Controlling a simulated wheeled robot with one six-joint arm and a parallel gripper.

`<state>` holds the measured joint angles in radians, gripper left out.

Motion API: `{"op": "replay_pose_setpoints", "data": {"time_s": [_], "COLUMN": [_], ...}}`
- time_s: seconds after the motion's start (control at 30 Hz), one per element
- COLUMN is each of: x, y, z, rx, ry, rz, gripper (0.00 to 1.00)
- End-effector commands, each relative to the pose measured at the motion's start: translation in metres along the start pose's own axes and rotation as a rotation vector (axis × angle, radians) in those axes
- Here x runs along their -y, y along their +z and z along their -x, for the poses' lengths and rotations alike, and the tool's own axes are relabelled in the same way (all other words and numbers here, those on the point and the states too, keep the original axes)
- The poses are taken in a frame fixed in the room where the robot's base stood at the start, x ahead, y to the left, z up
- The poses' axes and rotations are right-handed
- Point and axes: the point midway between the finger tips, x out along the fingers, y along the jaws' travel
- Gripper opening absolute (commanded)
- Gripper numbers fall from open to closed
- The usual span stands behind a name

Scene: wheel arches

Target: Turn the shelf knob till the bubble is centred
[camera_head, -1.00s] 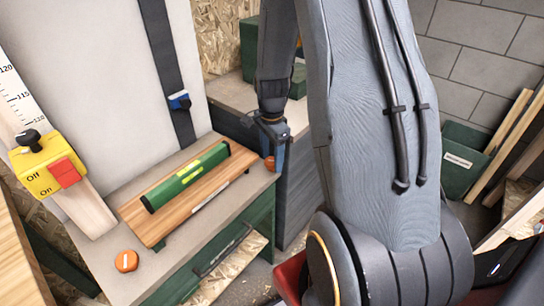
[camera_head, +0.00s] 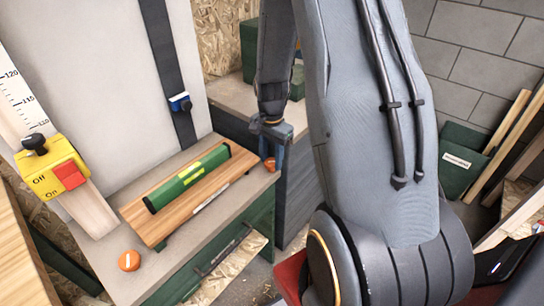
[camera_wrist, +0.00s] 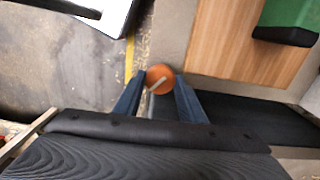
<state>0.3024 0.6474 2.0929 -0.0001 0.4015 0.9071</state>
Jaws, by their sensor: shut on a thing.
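A green spirit level (camera_head: 188,178) with yellow windows lies on a wooden shelf board (camera_head: 160,222). The bubble is too small to make out. An orange knob (camera_head: 270,165) is at the right end of the grey ledge. My gripper (camera_head: 273,150) is shut on this knob, its blue fingers on either side. The wrist view shows the round knob (camera_wrist: 160,78) with a pale line across it, between the fingertips. A second orange knob (camera_head: 129,260), with a white mark, sits at the ledge's front left corner, away from my gripper.
A yellow switch box (camera_head: 45,180) with a red button is on the left, near a measuring scale (camera_head: 20,100). A dark strap with a blue buckle (camera_head: 180,102) hangs behind the shelf.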

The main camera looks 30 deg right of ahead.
Motion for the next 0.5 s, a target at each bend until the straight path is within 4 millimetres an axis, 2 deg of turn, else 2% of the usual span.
{"op": "replay_pose_setpoints", "data": {"time_s": [0.2, 0.5], "x": [0.0004, 0.0010], "y": [-0.0001, -0.0005], "z": [0.0010, 0.0011], "rx": [0.000, -0.001], "ry": [0.000, -0.001], "rz": [0.160, 0.304], "gripper": [0.14, 0.14]}}
